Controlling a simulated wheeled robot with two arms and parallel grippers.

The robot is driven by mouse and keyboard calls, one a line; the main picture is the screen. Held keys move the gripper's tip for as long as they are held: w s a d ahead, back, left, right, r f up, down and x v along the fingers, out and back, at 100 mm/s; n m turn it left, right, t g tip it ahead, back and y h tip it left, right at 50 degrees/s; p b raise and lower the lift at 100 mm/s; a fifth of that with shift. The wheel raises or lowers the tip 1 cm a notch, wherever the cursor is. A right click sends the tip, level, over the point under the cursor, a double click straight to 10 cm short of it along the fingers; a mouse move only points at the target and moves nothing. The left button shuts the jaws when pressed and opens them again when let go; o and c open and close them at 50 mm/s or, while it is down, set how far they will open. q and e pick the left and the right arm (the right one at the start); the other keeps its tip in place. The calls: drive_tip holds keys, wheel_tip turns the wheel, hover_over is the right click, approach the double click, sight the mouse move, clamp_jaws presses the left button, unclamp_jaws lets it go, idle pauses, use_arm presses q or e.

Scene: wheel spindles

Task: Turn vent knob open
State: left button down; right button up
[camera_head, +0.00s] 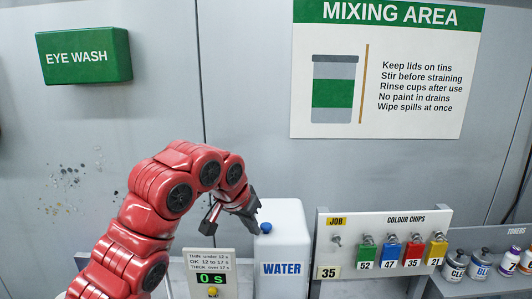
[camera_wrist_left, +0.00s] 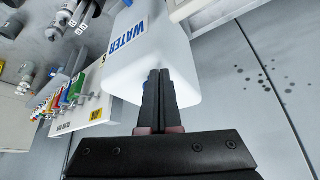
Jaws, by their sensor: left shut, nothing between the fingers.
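A white water container (camera_head: 283,250) labelled WATER stands near the middle of the head view, with a blue round knob (camera_head: 266,227) on its top left. I take this knob for the vent knob. My left gripper (camera_head: 251,222) is just left of the knob, very close to it; I cannot tell whether they touch. In the left wrist view the gripper's fingers (camera_wrist_left: 158,82) are together and empty, in front of the white container (camera_wrist_left: 150,55). The knob cannot be made out clearly there. My right gripper is not in view.
A small timer display (camera_head: 211,278) stands left of the container. A colour chips board (camera_head: 375,245) with hanging tags is on the right, with toner bottles (camera_head: 480,264) beyond it. The wall behind carries a green EYE WASH box (camera_head: 84,56) and a MIXING AREA sign (camera_head: 388,70).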

use_arm(q)
drive_tip(key=shift+w+d, duration=0.1)
drive_tip(key=shift+d, duration=0.2)
idle(0.4)
drive_tip(key=shift+d+b, duration=0.1)
drive_tip(key=shift+b, duration=0.2)
drive_tip(key=shift+d, duration=0.1)
drive_tip(key=shift+s+d+b, duration=0.5)
drive_tip(key=shift+d+b, duration=0.2)
drive_tip(key=shift+s, duration=0.2)
idle(0.6)
wheel_tip(320, 180, up, 6)
drive_tip(key=p, duration=0.4)
drive_tip(key=shift+s+p, duration=0.15)
drive_tip(key=shift+p, duration=0.2)
